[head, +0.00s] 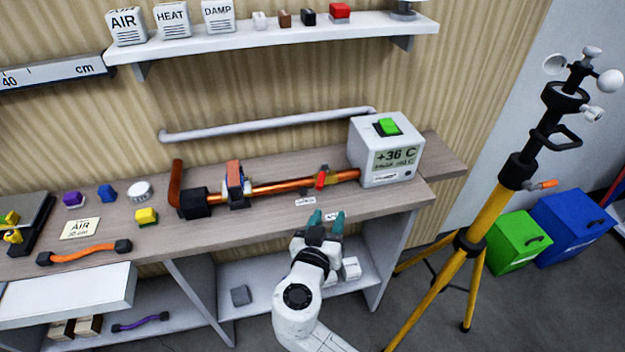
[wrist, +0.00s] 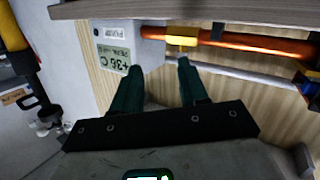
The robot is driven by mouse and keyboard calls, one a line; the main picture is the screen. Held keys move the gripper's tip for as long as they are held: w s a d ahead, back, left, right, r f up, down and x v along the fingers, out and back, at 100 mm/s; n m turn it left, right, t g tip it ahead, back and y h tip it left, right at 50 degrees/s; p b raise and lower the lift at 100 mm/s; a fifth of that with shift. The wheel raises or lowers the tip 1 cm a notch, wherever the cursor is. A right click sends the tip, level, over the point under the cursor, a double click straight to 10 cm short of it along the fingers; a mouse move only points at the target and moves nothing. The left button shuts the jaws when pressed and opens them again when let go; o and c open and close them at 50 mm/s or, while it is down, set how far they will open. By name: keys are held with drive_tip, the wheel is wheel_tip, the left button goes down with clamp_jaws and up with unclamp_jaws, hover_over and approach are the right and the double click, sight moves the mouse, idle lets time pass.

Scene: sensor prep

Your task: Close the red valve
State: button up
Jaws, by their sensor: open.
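The red valve (head: 321,179) sits on the copper pipe (head: 285,187), just left of a grey box (head: 407,173) with a +36 C display. Its small red part stands up across the pipe in the head view. In the wrist view a yellow part of what looks like the same valve (wrist: 182,41) shows on the pipe (wrist: 250,42), beyond the fingertips. My gripper (head: 327,218) is open and empty, near the bench's front edge and apart from the valve. The wrist view shows its two dark green fingers (wrist: 159,68) spread.
A yellow tripod (head: 480,225) stands at the right. A shelf (head: 275,37) hangs above.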

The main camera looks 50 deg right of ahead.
sight(320, 179)
drive_tip(key=w+a+r+n+t+h, duration=0.1)
drive_tip(key=w+a+r+t, duration=0.1)
drive_tip(key=a, duration=0.1)
drive_tip(key=p+x, duration=0.1)
drive_tip(key=x, duration=0.3)
drive_tip(key=p+x, duration=0.2)
drive_tip(key=x, duration=0.3)
drive_tip(key=shift+w+d+r, duration=0.25)
drive_tip(key=shift+w, duration=0.05)
drive_tip(key=shift+w+d+f, duration=0.1)
drive_tip(key=shift+w+d, duration=0.15)
drive_tip(key=shift+d, duration=0.25)
drive_tip(key=shift+c, duration=0.3)
clamp_jaws()
